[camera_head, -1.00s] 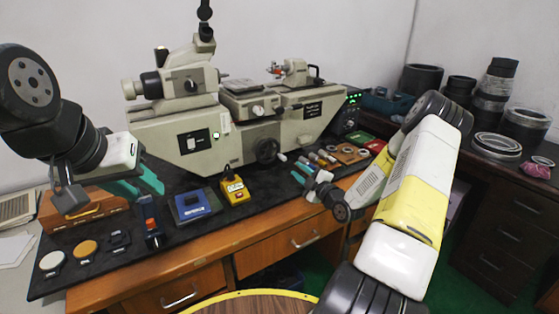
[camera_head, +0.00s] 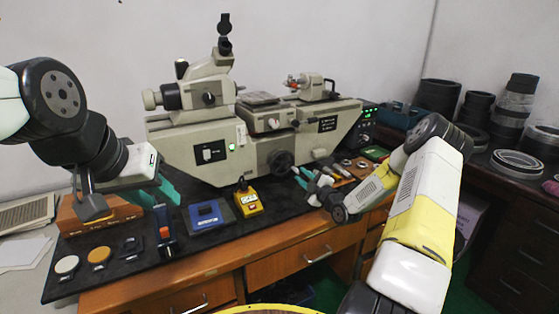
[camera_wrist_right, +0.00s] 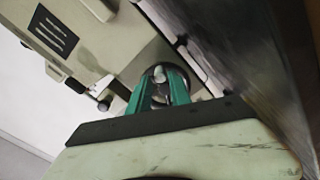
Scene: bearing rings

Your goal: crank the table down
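The grey-beige measuring machine (camera_head: 240,140) stands on the bench, with its small table (camera_head: 258,99) on top. A dark round handwheel (camera_head: 281,162) sits low on its front; it also shows in the right wrist view (camera_wrist_right: 185,84). My right gripper (camera_head: 297,175) is just in front of the wheel, its teal fingers apart. In the right wrist view, a pale crank knob (camera_wrist_right: 159,73) appears between the fingertips (camera_wrist_right: 160,77); contact cannot be told. My left gripper (camera_head: 168,189) hangs over the left of the bench, apparently open and empty.
A blue box (camera_head: 207,213) and a yellow control box (camera_head: 247,200) stand in front of the machine. Small tools and rings lie right of the wheel. Several dark rings (camera_head: 437,97) stand on the right-hand cabinet. A wooden block (camera_head: 95,213) lies under my left arm.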

